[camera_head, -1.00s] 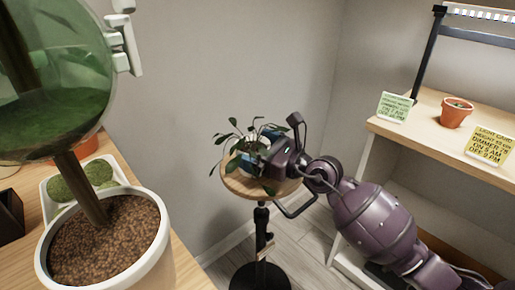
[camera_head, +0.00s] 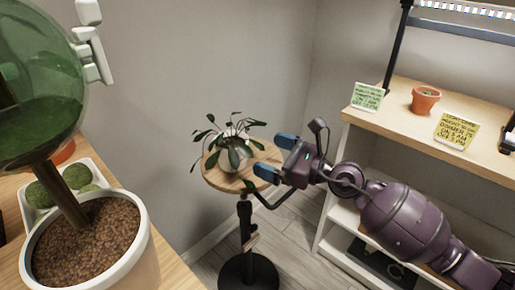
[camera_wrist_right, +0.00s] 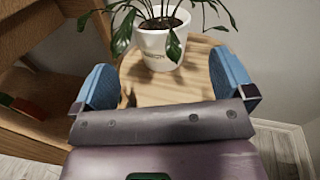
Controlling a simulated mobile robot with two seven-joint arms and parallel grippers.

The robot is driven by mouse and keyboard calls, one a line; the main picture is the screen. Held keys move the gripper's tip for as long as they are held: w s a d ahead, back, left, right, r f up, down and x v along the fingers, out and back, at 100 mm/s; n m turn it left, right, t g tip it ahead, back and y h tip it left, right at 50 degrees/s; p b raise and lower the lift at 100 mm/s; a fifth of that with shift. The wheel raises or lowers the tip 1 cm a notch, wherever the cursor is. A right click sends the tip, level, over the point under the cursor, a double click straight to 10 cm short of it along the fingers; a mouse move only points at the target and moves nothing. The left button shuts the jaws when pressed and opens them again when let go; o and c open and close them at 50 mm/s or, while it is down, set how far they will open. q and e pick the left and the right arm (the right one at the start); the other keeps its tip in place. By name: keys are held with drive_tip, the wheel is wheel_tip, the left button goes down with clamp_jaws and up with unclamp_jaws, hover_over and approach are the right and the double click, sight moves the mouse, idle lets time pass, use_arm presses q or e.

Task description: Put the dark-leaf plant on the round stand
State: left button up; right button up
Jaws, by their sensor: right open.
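The dark-leaf plant (camera_head: 236,140) stands upright in a white pot (camera_head: 231,159) on the wooden top of the round stand (camera_head: 222,182). My right gripper (camera_head: 275,157) is open and empty just right of the pot, with its two blue fingers apart over the stand's edge. In the right wrist view the white pot (camera_wrist_right: 158,42) stands on the wooden top (camera_wrist_right: 165,92), beyond the open fingers and apart from them. Some leaves hang over the pot's rim. My left gripper is not in view.
A shelf unit (camera_head: 400,130) with a small terracotta pot (camera_head: 425,99) and note cards (camera_head: 457,130) is at right. A large white pot of soil (camera_head: 85,250) and a green glass globe (camera_head: 40,100) fill the left. Bare wall lies behind the stand.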

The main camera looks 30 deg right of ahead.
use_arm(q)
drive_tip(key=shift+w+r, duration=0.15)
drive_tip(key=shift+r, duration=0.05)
use_arm(e)
drive_tip(key=shift+v, duration=1.1)
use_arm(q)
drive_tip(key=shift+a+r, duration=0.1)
